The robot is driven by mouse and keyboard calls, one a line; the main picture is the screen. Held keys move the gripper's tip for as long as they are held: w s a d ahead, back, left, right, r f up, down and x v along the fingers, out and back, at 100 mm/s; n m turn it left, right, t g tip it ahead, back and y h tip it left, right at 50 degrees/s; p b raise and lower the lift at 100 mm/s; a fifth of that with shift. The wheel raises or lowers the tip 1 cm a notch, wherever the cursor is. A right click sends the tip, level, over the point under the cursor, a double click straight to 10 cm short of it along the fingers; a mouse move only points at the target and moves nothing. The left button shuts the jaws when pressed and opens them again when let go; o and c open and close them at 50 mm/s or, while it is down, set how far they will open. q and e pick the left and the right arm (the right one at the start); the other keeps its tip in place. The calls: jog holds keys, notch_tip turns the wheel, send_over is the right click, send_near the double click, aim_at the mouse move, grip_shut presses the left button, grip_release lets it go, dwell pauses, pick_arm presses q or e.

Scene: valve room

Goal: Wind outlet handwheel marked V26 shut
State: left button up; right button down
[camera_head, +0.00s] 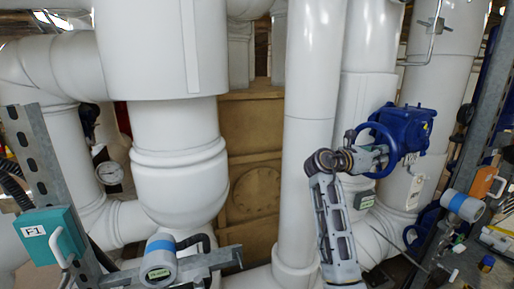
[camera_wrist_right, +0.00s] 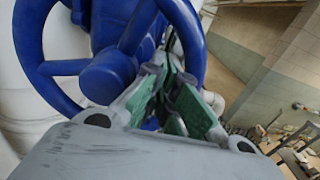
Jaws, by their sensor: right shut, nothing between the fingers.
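The blue handwheel (camera_head: 372,132) sits on a blue gearbox (camera_head: 408,127) on the white pipes at the right of the head view. In the right wrist view the handwheel's rim (camera_wrist_right: 32,52), spokes and hub (camera_wrist_right: 106,76) fill the upper left. My right gripper (camera_head: 384,156) is at the wheel's lower part. In the wrist view its green-padded fingers (camera_wrist_right: 167,82) are shut and empty, between the hub and the right side of the rim. I cannot tell whether they touch the wheel. No V26 marking is readable. My left gripper is not in view.
Large white pipes (camera_head: 308,130) stand left of my right arm. A teal box marked F1 (camera_head: 50,236) and a blue-and-white instrument (camera_head: 160,258) are at lower left. Another instrument (camera_head: 464,206) and a grey metal post (camera_head: 478,110) stand right of the valve.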

jog(key=shift+s+f, duration=0.1)
jog(key=shift+f, duration=0.7)
jog(key=shift+f, duration=0.2)
jog(key=shift+w+a+f, duration=0.1)
jog(key=shift+w+f, duration=0.2)
jog(key=shift+f, duration=0.45)
jog(key=shift+f+p, duration=0.1)
jog(key=shift+p, duration=0.2)
